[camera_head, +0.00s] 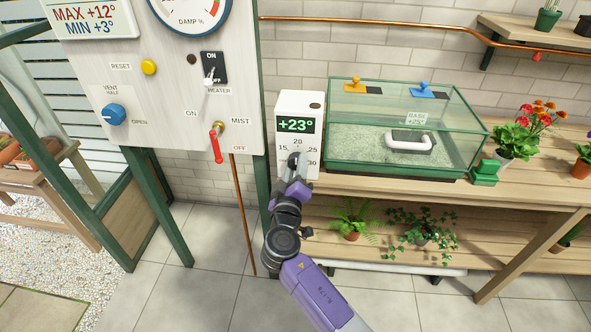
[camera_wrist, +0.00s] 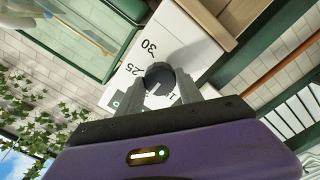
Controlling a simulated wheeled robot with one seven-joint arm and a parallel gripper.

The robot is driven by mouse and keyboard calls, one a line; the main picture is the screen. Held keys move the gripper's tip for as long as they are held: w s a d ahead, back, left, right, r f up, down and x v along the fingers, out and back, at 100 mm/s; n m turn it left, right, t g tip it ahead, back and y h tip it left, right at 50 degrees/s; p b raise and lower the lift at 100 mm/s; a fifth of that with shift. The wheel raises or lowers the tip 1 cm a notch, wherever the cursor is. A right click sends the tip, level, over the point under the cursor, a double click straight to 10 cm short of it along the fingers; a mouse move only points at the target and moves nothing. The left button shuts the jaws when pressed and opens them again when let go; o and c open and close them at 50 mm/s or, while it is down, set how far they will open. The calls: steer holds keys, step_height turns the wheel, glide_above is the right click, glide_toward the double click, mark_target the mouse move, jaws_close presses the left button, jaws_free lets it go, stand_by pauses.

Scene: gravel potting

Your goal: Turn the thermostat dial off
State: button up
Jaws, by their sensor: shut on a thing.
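The thermostat is a white box (camera_head: 287,105) with a green display reading +23° and a printed scale with 15, 20, 25 and 30. It stands on the shelf's left end, beside the glass case. In the wrist view its white face (camera_wrist: 182,40) shows 30 and 25, with other marks partly hidden. The round dark grey dial (camera_wrist: 158,73) sits between my gripper's fingers. My gripper (camera_head: 297,160) is shut on the dial, in front of the thermostat's lower face. In the head view my fingers cover most of the dial, and its pointer cannot be read.
A glass case (camera_head: 350,150) with a white handle stands right of the thermostat. A control board (camera_head: 170,110) with knobs, a heater switch and a red mist lever (camera_head: 216,147) hangs to the left. Potted plants (camera_head: 351,222) stand on the lower shelf. The tiled floor is clear.

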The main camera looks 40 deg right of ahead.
steer(key=n+p, duration=0.1)
steer(key=n, duration=0.4)
steer(key=shift+n, duration=0.4)
steer(key=n+p, duration=0.9)
steer(key=n, duration=0.9)
steer(key=shift+n+y+p, duration=0.3)
steer(key=shift+p, duration=0.05)
steer(key=shift+f, duration=0.1)
steer(key=o, duration=1.4)
steer(key=v, duration=0.8)
